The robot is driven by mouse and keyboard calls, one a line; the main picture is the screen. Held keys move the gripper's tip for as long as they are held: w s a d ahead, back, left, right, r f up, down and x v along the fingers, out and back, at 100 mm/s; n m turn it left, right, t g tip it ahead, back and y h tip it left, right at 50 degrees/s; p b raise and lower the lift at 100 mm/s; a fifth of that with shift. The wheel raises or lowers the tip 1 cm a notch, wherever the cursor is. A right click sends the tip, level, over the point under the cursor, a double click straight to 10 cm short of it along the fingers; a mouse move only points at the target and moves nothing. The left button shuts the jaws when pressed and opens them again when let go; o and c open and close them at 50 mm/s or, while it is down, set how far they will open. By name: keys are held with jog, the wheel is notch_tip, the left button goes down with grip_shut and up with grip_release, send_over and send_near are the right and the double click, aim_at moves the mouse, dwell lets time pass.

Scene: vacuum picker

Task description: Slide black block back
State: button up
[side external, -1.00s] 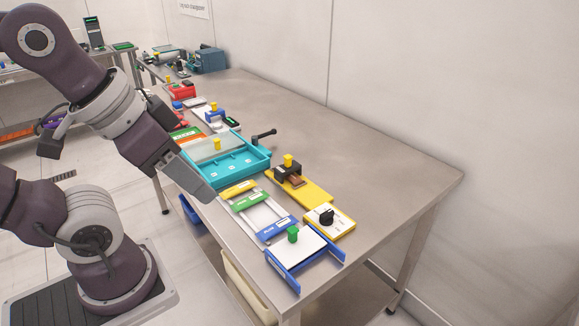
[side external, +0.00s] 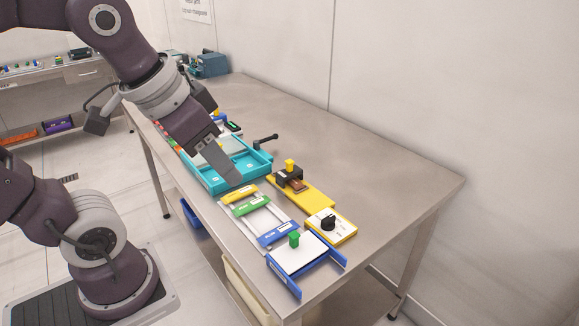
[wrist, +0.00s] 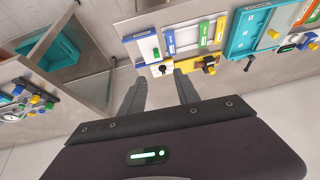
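The black block (side external: 287,174) with a yellow knob on top (side external: 290,164) sits on a yellow board (side external: 312,196), near the board's far end in the side view. A brown piece (side external: 297,185) lies beside it on the board. In the wrist view the yellow board (wrist: 187,66) is beyond my fingertips, with the block (wrist: 209,62) near its right part. My gripper (wrist: 158,82) is open and empty, its two fingers clearly apart. In the side view my gripper (side external: 235,182) is left of the block, above the teal tray's near corner, not touching the block.
A teal tray (side external: 215,186) with a black handle (side external: 265,139) lies behind. A rail frame with yellow, green and blue bars (side external: 252,206), a dial box (side external: 331,225) and a blue-sided white plate (side external: 298,256) are nearer. The table's right side (side external: 380,185) is bare.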

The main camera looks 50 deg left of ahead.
jog(key=w+a+f+g, duration=0.15)
jog(key=w+a, duration=0.45)
jog(key=w, duration=0.7)
send_near(289, 163)
notch_tip(289, 163, down, 2)
jog(key=shift+t+h, duration=0.3)
jog(key=shift+t, duration=0.05)
jog(key=x, duration=0.7)
jog(key=shift+w+a+f, duration=0.15)
jog(key=shift+a, duration=0.2)
grip_shut()
